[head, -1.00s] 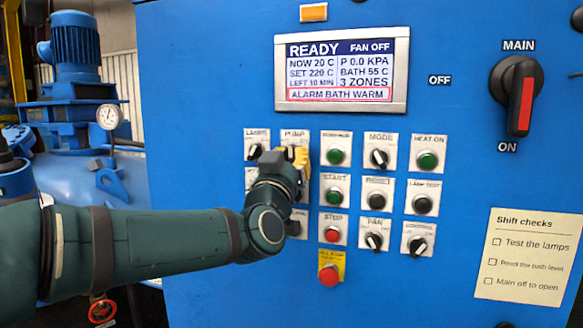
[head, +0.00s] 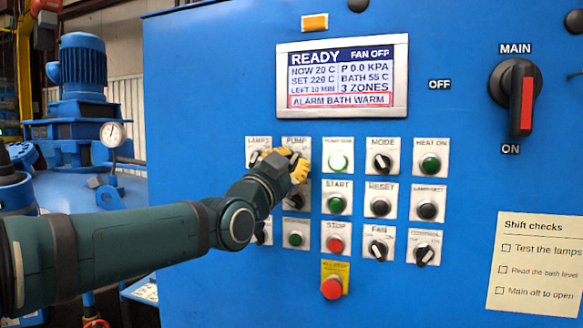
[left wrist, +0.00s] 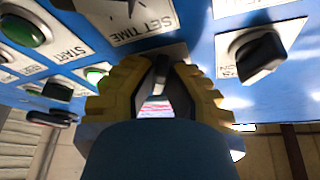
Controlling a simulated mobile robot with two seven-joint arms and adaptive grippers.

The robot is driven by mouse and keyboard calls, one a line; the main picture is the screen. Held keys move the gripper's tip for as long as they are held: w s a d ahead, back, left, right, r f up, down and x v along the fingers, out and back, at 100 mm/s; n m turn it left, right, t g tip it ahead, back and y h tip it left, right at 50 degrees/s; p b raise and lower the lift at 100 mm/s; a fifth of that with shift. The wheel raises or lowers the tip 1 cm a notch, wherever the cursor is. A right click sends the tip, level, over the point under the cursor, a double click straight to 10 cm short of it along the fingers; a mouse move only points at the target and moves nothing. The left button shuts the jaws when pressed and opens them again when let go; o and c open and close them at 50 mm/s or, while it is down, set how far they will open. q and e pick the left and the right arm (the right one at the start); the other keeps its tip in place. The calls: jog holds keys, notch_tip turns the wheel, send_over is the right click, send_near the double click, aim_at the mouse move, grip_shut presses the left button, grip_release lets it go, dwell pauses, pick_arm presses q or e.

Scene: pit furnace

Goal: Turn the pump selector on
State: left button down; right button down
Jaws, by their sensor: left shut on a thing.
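The pump selector (head: 297,143) is on a white plate in the top row of the blue panel, between the lamps selector and a green lamp. My left gripper (head: 286,158) is at this plate, its yellow fingers covering most of the knob. In the left wrist view, the yellow fingers (left wrist: 160,82) are shut on the dark knob (left wrist: 161,66), one on each side. The knob's exact angle is hard to read. The green lamp (head: 338,161) right of the selector glows brightly. My right gripper is not in view.
The lamps selector (head: 254,158) sits close on the left. Start (head: 337,204) and stop (head: 335,244) buttons and the mode selector (head: 382,163) are to the right. The display (head: 342,78) above reads READY, FAN OFF, ALARM BATH WARM.

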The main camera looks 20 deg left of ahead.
pick_arm(q)
jog(key=shift+r, duration=0.15)
jog(key=c, duration=1)
grip_release()
jog(key=v, duration=1.2)
